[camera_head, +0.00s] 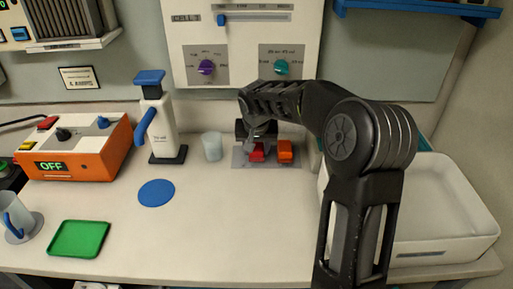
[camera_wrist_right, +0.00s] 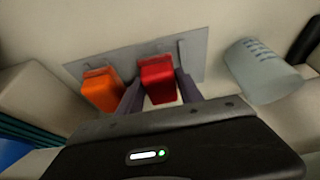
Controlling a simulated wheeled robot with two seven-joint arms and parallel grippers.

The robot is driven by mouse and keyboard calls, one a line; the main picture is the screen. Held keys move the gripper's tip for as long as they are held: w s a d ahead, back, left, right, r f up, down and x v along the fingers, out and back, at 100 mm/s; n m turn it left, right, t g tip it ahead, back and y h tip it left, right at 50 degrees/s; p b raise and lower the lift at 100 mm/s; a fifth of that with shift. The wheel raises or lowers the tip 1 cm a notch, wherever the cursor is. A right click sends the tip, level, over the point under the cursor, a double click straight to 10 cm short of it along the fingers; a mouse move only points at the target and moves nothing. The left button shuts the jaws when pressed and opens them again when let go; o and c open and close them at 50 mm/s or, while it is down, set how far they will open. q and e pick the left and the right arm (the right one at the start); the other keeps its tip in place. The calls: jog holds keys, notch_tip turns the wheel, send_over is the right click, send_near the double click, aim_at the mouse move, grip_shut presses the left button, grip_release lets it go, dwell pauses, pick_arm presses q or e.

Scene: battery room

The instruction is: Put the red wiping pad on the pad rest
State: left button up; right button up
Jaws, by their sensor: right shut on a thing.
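The red wiping pad (camera_wrist_right: 158,82) sits between the two fingers of my right gripper (camera_wrist_right: 160,92) in the right wrist view. In the head view the red pad (camera_head: 257,154) shows at the grey plate on the back of the bench. The right gripper (camera_head: 256,143) is shut on it from above. The grey plate (camera_head: 238,158), which looks like the pad rest, also shows in the wrist view (camera_wrist_right: 203,52). An orange pad (camera_head: 285,152) is on the plate just right of the red one. I cannot tell whether the red pad touches the plate. My left gripper is not in view.
A frosted cup (camera_head: 212,146) stands just left of the plate. A white dispenser bottle (camera_head: 160,125) is further left. A white bin (camera_head: 440,200) stands at the right. A blue disc (camera_head: 157,193) and a green tray (camera_head: 79,239) lie at the left; the middle bench is clear.

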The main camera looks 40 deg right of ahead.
jog(key=shift+f, duration=0.15)
jog(key=o, duration=1.3)
jog(key=shift+r, duration=0.25)
jog(key=v, duration=1.2)
jog(key=shift+f, duration=0.1)
